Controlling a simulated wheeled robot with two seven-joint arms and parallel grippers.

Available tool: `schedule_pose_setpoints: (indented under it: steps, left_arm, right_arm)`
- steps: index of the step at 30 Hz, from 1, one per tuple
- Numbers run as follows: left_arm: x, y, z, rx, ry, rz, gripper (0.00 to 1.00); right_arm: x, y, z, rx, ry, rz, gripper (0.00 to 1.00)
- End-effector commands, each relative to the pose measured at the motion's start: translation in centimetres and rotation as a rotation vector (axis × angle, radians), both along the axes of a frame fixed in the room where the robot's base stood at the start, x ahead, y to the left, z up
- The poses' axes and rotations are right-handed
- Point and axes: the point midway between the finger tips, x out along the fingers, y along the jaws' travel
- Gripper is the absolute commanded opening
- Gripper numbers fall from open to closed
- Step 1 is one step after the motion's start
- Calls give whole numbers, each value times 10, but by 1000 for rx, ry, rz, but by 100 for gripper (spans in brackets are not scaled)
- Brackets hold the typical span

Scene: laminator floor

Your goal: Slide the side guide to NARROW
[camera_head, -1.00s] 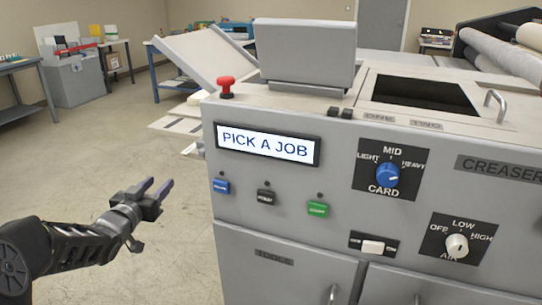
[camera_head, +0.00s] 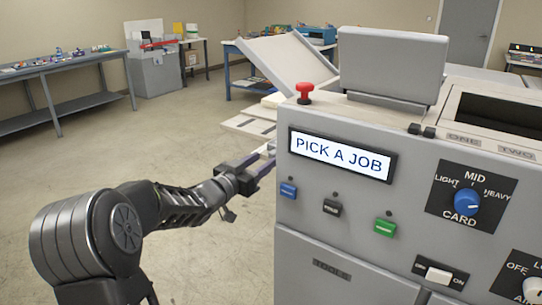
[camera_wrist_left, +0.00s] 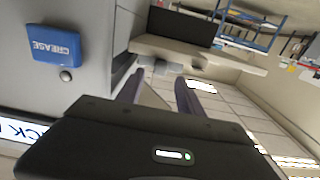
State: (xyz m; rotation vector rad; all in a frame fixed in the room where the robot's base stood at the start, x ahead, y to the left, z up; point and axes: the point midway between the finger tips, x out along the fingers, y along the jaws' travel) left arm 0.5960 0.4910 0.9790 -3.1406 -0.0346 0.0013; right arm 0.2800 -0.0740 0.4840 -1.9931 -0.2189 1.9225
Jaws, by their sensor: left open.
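My left gripper (camera_head: 262,164) reaches in from the left, to the left end of the grey machine (camera_head: 330,245), beside its front corner. Its two fingers are apart with nothing between them; they also show in the left wrist view (camera_wrist_left: 160,92). A small grey block (camera_wrist_left: 160,68) lies just beyond the fingertips by the edge of a beige ledge (camera_wrist_left: 205,55). It may be the side guide, but I cannot tell for sure, and no NARROW mark is legible. In the head view, a small pale part (camera_head: 270,149) shows just above the fingertips. My right gripper is not in view.
The machine front has a PICK A JOB display (camera_head: 341,155), blue (camera_head: 288,190), black (camera_head: 331,207) and green (camera_head: 384,227) buttons, and a red stop button (camera_head: 304,93) on top. A blue CREASE button (camera_wrist_left: 57,45) is near my wrist. Floor to the left is clear.

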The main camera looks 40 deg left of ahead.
Motion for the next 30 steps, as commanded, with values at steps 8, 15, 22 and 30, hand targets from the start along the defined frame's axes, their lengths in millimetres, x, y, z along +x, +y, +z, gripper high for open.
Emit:
schedule_pose_setpoints:
  steps: [8,15,22,30]
  left_arm:
    - [40,0,0,-1,0,-2,44]
    - [47,1,0,0,-1,0,44]
    - [46,1,0,0,-1,0,35]
    - [46,1,0,-1,-1,0,13]
  right_arm:
    - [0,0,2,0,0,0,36]
    - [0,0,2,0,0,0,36]
    - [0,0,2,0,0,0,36]
    - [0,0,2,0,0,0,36]
